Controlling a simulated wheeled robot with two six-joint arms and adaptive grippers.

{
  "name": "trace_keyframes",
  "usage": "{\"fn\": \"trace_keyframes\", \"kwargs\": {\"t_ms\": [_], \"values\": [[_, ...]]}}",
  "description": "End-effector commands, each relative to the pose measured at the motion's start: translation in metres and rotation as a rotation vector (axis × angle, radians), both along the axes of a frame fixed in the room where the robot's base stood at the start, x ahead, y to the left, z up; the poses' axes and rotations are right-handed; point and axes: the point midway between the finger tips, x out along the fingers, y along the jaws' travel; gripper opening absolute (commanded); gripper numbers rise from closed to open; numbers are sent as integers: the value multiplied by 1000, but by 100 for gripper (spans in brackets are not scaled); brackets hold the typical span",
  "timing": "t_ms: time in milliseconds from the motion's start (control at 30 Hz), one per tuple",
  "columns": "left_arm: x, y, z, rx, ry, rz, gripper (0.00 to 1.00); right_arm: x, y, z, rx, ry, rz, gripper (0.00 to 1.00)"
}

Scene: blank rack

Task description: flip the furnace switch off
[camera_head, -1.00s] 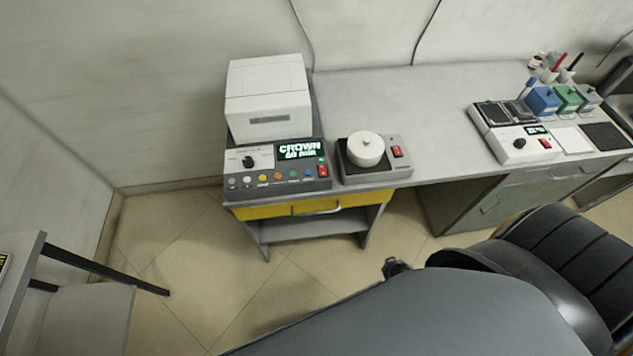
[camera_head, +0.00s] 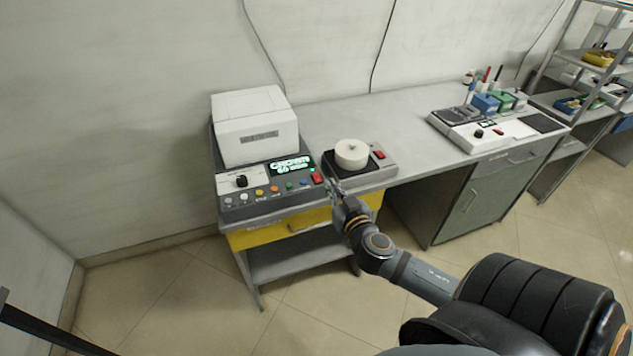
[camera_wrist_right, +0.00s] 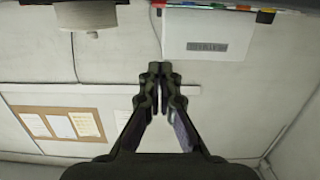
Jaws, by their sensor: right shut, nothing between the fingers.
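The furnace is a white box (camera_head: 254,125) standing behind a dark grey control panel (camera_head: 270,196) with a black knob, coloured buttons and a lit display reading "CROWN" with a "60" line. A red switch (camera_head: 317,178) sits at the panel's right end; whether it is on or off is too small to tell. My right gripper (camera_head: 333,186) is shut and empty, just right of the red switch, by the panel's front right corner; contact cannot be told. In the right wrist view the shut fingertips (camera_wrist_right: 161,70) lie below the furnace box (camera_wrist_right: 207,35). My left gripper is out of view.
A hotplate unit (camera_head: 382,176) with a white round pot (camera_head: 351,154) and its own red switch stands close right of the gripper. A yellow drawer (camera_head: 275,232) is below the panel. Further right stand another white device (camera_head: 466,137) and coloured blocks. The bench (camera_head: 400,120) between is clear.

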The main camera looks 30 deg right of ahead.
Motion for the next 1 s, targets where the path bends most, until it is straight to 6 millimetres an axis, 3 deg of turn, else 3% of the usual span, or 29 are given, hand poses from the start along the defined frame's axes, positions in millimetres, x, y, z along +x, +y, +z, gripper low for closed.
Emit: {"fn": "trace_keyframes", "kwargs": {"t_ms": [267,733,800,1000], "values": [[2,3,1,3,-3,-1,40,9,-3,-2,2,0,-2,0],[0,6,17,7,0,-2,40,101,-24,-14,4,2,-1,0],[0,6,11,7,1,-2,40,99,-24,-32,2,5,-1,0],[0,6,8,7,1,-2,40,101,-25,-51,1,3,-1,0]]}}
